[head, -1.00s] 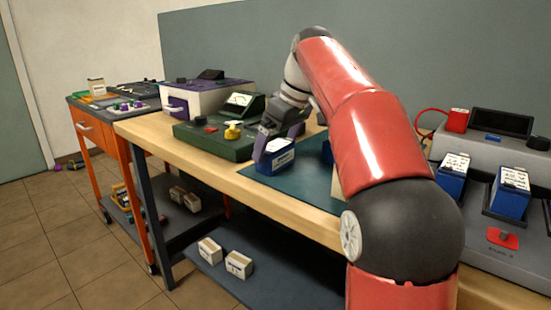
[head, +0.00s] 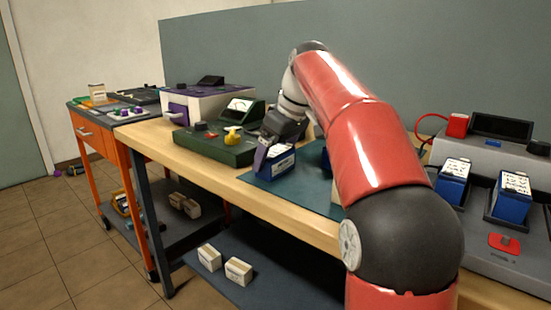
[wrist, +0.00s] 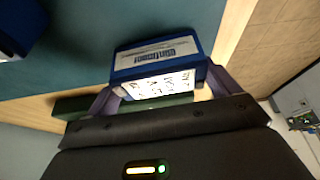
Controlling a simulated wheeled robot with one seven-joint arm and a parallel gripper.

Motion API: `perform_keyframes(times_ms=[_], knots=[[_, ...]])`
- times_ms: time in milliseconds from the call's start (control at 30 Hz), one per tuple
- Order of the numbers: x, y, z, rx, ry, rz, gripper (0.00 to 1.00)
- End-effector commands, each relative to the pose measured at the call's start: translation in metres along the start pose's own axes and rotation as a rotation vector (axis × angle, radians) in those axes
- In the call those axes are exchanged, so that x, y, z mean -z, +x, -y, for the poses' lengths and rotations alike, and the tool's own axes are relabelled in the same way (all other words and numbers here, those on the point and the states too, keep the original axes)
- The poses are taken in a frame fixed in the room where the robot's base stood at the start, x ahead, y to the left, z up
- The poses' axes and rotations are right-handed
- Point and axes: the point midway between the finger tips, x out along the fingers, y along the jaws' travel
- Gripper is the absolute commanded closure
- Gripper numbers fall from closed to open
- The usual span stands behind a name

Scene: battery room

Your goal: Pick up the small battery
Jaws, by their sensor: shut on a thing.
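My gripper (head: 270,153) is shut on a blue battery (head: 277,165) with a white label, at the front edge of the teal mat. The wrist view shows this battery (wrist: 160,57) between the two purple fingers (wrist: 160,93), with its white printed labels facing the camera. I cannot tell whether its underside touches the mat. Another blue object, partly hidden by my arm, stands on the mat (head: 305,186) to the right. A blue shape (wrist: 18,25) also shows at the top left of the wrist view.
A green meter box (head: 215,146) with a yellow knob stands close left of the gripper. A purple and white unit (head: 205,100) is behind it. Two blue batteries (head: 453,182) sit in the grey charger (head: 485,262) at right. Boxes (head: 238,271) lie on the lower shelf.

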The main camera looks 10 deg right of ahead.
Motion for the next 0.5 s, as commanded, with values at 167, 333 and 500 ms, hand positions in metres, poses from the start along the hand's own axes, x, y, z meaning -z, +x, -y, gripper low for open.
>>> perform_keyframes(times_ms=[167,333,500], knots=[[0.003,-0.007,0.0,-0.002,-0.001,-0.003,0.54],[0.011,-0.026,0.0,-0.003,-0.001,-0.003,0.54],[0.023,-0.052,-0.001,-0.004,-0.003,-0.005,0.54]])
